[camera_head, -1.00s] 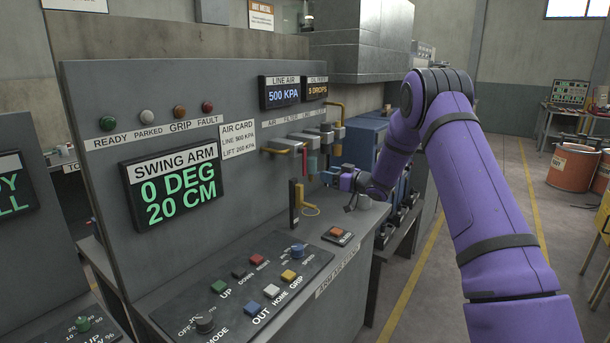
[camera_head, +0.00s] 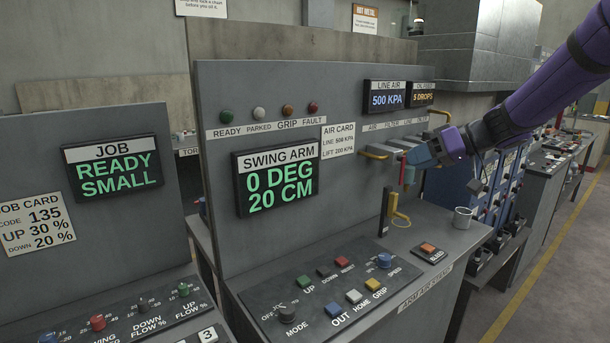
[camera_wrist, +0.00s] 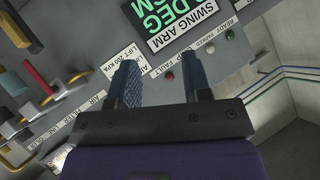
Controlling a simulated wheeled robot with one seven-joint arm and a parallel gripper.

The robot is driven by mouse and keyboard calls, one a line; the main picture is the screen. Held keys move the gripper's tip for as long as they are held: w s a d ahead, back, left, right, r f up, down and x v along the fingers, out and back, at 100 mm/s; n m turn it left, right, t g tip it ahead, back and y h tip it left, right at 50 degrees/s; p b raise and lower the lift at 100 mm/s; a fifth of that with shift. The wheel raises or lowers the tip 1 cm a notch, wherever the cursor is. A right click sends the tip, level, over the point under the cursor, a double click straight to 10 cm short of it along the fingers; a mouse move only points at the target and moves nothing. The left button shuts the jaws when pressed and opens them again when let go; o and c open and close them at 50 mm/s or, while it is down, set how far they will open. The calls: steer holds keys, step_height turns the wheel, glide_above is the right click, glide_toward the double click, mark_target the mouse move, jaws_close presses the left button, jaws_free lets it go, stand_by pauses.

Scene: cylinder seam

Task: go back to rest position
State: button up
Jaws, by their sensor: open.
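My purple arm comes in from the right in the head view. My gripper (camera_head: 412,157) is raised above the bench, in front of the row of air fittings on the grey upright panel (camera_head: 225,95); I cannot tell whether it touches them. In the wrist view my gripper (camera_wrist: 162,85) shows two dark ribbed fingers spread apart with nothing between them. Past the fingers there is the panel, with the swing arm display (camera_wrist: 180,22) reading in degrees and cm, and a red lamp (camera_wrist: 169,76).
The sloped control board (camera_head: 330,300) with buttons and knobs lies below the panel. A job display (camera_head: 113,165) is at left. Yellow-lined floor is open at right.

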steer(key=s+d+m+h, duration=0.2)
steer(key=s+h, duration=0.3)
steer(key=s, duration=1.2)
steer(key=s+d+m+h, duration=0.3)
steer(key=s+m+h, duration=0.2)
steer(key=s, duration=1.2)
steer(key=shift+r+h, duration=0.2)
steer(key=shift+h, duration=0.2)
steer(key=shift+a, duration=0.1)
